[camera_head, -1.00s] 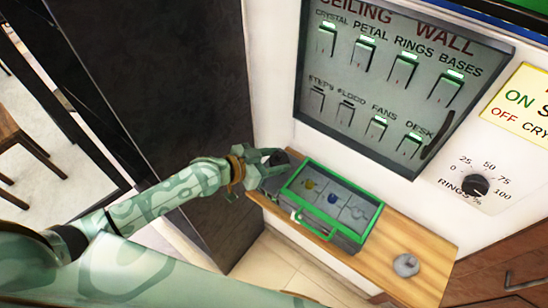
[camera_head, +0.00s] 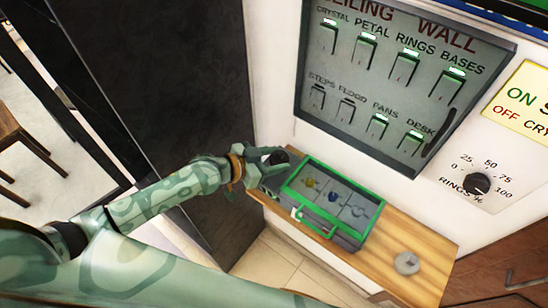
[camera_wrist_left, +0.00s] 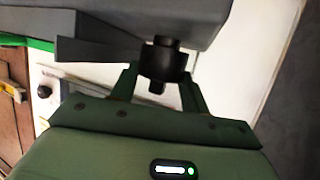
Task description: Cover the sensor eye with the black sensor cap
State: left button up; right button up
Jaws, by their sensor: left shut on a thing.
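The black sensor cap (camera_head: 280,157) is between the fingers of my left gripper (camera_head: 268,160), at the left end of the wooden shelf. In the left wrist view the cap (camera_wrist_left: 162,62) shows as a dark round piece with a narrower stub, and the left gripper (camera_wrist_left: 160,84) is shut on it. It is held beside the upper left corner of the green-rimmed box. I cannot make out the sensor eye for certain in either view. My right gripper is not in view.
A grey box with a green rim (camera_head: 332,234) stands on the wooden shelf (camera_head: 436,258), with small coloured things inside. A grey round object (camera_head: 407,262) lies right of it. A switch panel (camera_head: 345,75) and a rings dial (camera_head: 477,184) are on the wall. A dark column (camera_head: 165,70) stands left.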

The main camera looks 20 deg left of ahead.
aim_at(274, 160)
pick_arm(q)
jog(key=shift+r, duration=0.1)
dwell(0.6)
jog(key=shift+r+p, duration=0.7)
jog(key=shift+r, duration=0.15)
dwell(0.6)
jog(key=shift+r+p, duration=0.65)
jog(key=shift+p, duration=0.1)
jog(key=shift+f, duration=0.1)
dwell(0.3)
jog(key=o, duration=0.7)
